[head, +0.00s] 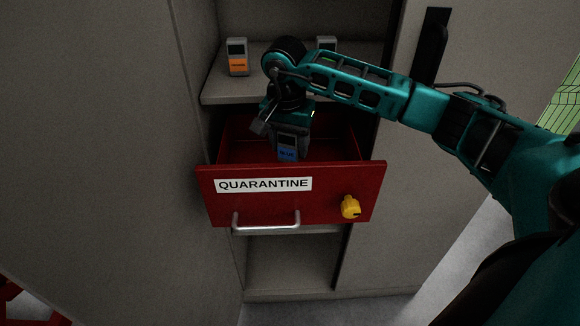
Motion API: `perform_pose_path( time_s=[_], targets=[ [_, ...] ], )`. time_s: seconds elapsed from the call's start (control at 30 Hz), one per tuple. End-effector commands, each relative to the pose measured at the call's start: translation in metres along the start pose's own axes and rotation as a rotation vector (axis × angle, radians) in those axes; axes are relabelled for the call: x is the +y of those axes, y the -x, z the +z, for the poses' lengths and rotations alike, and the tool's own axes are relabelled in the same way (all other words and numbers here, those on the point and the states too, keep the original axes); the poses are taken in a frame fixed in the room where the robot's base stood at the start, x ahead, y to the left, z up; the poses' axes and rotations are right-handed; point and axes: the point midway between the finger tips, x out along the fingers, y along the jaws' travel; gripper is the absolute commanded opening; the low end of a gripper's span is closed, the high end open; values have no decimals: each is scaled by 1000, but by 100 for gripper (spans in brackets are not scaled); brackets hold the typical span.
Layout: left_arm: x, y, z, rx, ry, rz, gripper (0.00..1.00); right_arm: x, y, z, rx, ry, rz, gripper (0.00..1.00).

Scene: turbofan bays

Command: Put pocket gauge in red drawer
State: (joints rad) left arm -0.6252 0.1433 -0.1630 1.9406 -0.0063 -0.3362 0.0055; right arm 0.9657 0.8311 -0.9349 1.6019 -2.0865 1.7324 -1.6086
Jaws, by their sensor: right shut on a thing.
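The red drawer (215,212) stands pulled open from the grey cabinet, with a QUARANTINE label, a silver handle and a yellow knob on its front. My right gripper (284,134) points down over the open drawer. It is shut on a grey pocket gauge with a blue label (287,153), held upright within the drawer's opening, behind the front panel. I cannot tell whether the gauge touches the drawer floor. My left gripper is not in view.
A gauge with an orange label (237,58) stands on the shelf (222,88) above the drawer. Another gauge (326,44) stands partly hidden behind my right arm. A cabinet door (400,190) with a black handle is at the right. An empty lower compartment (290,262) lies below the drawer.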

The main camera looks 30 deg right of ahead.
Motion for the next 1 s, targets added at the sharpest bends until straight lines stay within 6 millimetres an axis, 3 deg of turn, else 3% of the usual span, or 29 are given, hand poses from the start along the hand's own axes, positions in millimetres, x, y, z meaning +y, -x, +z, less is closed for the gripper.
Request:
perform_pose_path(
  time_s=[0.1,0.33,0.53,0.93,0.97,1.0],
  targets=[
    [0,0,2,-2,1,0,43,0,-18,2,0,0,-1,15],
    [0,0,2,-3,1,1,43,0,-35,4,0,-1,0,15],
    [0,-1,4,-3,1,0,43,0,-64,8,-1,0,0,15],
    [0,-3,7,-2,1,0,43,0,-72,8,1,0,-3,15],
    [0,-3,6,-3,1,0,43,0,-72,8,1,0,-2,54],
    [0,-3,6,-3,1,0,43,0,-71,8,1,0,-2,58]
  ],
)
